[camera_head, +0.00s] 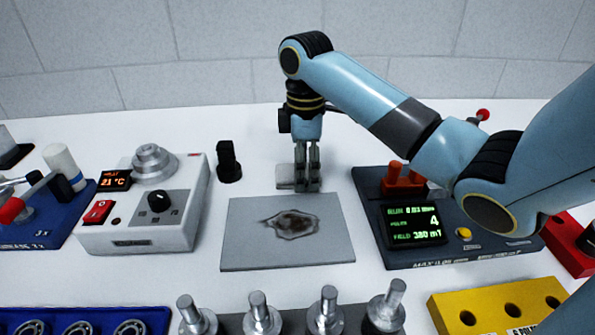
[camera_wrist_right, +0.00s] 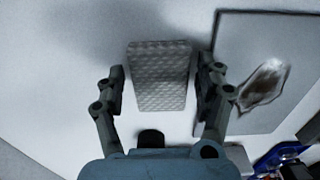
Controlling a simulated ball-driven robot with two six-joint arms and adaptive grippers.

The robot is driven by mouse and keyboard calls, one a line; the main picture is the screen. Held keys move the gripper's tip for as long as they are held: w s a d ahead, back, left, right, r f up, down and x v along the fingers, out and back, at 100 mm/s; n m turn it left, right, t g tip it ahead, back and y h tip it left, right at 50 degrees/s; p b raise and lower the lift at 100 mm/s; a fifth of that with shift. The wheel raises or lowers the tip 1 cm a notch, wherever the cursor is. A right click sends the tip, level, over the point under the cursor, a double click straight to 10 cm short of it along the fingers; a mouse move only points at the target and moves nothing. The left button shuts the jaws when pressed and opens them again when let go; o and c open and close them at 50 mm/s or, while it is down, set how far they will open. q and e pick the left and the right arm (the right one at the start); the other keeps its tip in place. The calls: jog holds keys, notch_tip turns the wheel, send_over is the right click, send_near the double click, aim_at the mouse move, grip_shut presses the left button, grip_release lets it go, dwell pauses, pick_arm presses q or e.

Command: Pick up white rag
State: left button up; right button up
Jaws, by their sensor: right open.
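The white rag (camera_wrist_right: 160,75) is a folded, quilted pale block on the white table. In the wrist view it lies between the two parted fingers of my right gripper (camera_wrist_right: 162,90), with a gap on each side. In the head view the rag (camera_head: 286,176) shows behind the grey plate, partly hidden by the fingers. My right gripper (camera_head: 307,180) points straight down over it, open. Whether the fingertips reach the table is hard to tell. My left gripper is in neither view.
A grey plate (camera_head: 240,240) with a brown stain lies just in front of the rag. A black knob-like piece (camera_head: 228,162) stands to the left, beside a white heater box (camera_head: 125,235). A dark meter box (camera_head: 450,255) is to the right. Metal posts (camera_head: 262,315) line the front.

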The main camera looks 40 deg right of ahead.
jog(key=c, duration=0.8)
jog(key=shift+o, duration=0.2)
jog(key=shift+r, duration=0.15)
jog(key=shift+r, duration=0.6)
notch_tip(320, 180, up, 2)
jog(key=shift+r, duration=0.25)
jog(key=s+d+r+p, duration=0.2)
jog(key=s+r, duration=0.5)
jog(key=s, duration=0.4)
jog(key=shift+d+p, duration=0.3)
jog(key=shift+d, duration=0.4)
